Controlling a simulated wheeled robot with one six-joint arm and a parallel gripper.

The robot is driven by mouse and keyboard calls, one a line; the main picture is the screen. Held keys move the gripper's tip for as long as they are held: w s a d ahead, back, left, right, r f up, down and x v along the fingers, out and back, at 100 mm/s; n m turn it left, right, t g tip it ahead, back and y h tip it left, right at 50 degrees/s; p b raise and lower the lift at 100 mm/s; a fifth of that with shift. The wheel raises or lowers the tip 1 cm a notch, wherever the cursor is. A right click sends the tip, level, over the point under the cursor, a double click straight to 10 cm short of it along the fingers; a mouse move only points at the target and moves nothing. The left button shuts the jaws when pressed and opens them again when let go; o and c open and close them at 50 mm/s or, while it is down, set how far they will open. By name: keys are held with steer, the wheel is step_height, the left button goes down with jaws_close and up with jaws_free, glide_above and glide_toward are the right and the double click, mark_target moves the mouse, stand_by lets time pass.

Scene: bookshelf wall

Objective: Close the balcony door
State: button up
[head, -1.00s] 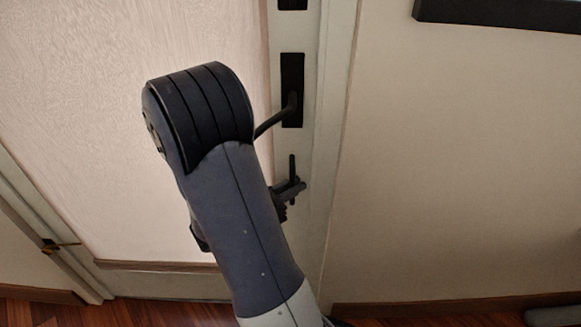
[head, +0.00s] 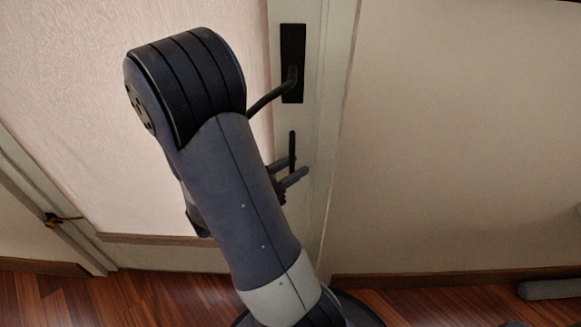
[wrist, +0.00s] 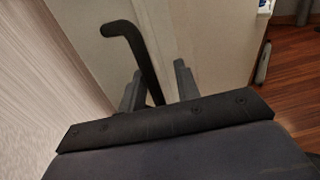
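The balcony door (head: 80,100) has a large pale panel in a light frame. A black lever handle (head: 268,96) on a dark plate (head: 292,62) sits on its right stile. Below it is a slim dark upright bar (head: 292,143). In the wrist view, a black bar with a bent top (wrist: 143,55) stands between my two fingers. My gripper (head: 286,172) is open near the upright bar, with its fingers (wrist: 157,85) apart on either side. I cannot tell whether they touch it. My arm hides part of the door and most of my gripper in the head view.
A bare beige wall (head: 450,140) lies right of the door. Below is a wooden floor (head: 430,303), with a grey rounded object (head: 550,289) at the right. A left jamb (head: 40,215) carries a small brass-coloured fitting (head: 62,219).

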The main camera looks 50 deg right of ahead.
steer(key=w+a+p, duration=0.1)
steer(key=w+a, duration=0.1)
steer(key=a, duration=0.8)
steer(key=shift+a, duration=0.3)
steer(key=shift+d, duration=0.15)
stand_by(0.4)
steer(key=shift+s+d+b, duration=0.15)
steer(key=shift+s+d, duration=0.15)
steer(key=shift+d, duration=1.45)
steer(key=shift+s+d+b, duration=0.2)
steer(key=shift+s+d, duration=0.15)
steer(key=shift+d, duration=1.45)
steer(key=shift+s+d+b, duration=0.15)
steer(key=shift+s+d, duration=0.15)
steer(key=shift+d, duration=1.45)
